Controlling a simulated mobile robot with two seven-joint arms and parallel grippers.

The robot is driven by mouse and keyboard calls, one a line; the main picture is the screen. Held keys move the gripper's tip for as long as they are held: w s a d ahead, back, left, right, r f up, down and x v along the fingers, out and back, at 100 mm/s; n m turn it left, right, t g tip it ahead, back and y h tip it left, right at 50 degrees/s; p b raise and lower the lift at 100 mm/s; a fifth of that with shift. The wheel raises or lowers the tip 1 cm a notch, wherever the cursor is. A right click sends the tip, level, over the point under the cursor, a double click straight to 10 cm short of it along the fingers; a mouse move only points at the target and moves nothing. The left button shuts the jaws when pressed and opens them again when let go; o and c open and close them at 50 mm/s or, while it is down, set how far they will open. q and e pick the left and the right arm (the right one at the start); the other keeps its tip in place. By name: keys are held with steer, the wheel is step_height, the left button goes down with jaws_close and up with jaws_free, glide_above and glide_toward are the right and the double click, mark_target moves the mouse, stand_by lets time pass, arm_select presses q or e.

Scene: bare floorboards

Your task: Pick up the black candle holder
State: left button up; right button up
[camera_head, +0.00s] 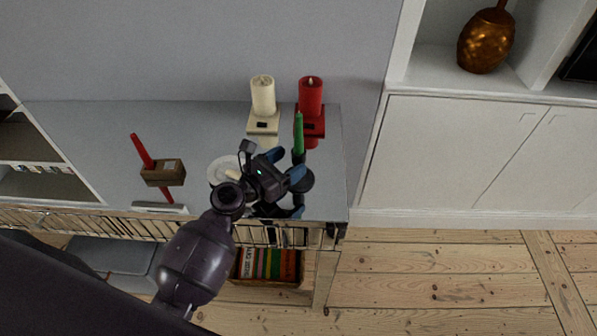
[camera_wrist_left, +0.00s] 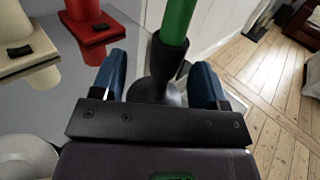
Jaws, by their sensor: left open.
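The black candle holder (camera_wrist_left: 163,66) holds an upright green candle (camera_wrist_left: 178,20). In the head view the holder (camera_head: 307,181) stands near the right end of the grey cabinet top, partly hidden by my gripper. My left gripper (camera_head: 286,165) is open, with blue fingertips. In the wrist view the holder's stem stands between the fingers of my left gripper (camera_wrist_left: 161,80), with a gap to the right finger. I cannot tell whether the left finger touches it. My right gripper is not in view.
A cream candle (camera_head: 263,95) and a red candle (camera_head: 311,95) on matching holders stand behind. A white plate (camera_head: 221,170) is close left of the gripper. A wooden block (camera_head: 163,173) with a red candle lies further left. The cabinet top (camera_head: 85,145) is clear at the far left.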

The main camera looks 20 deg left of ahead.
arm_select(q)
steer(key=shift+d+x, duration=0.25)
steer(key=shift+x, duration=2.15)
steer(key=shift+s+r, duration=0.1)
steer(key=shift+s, duration=0.05)
jaws_close()
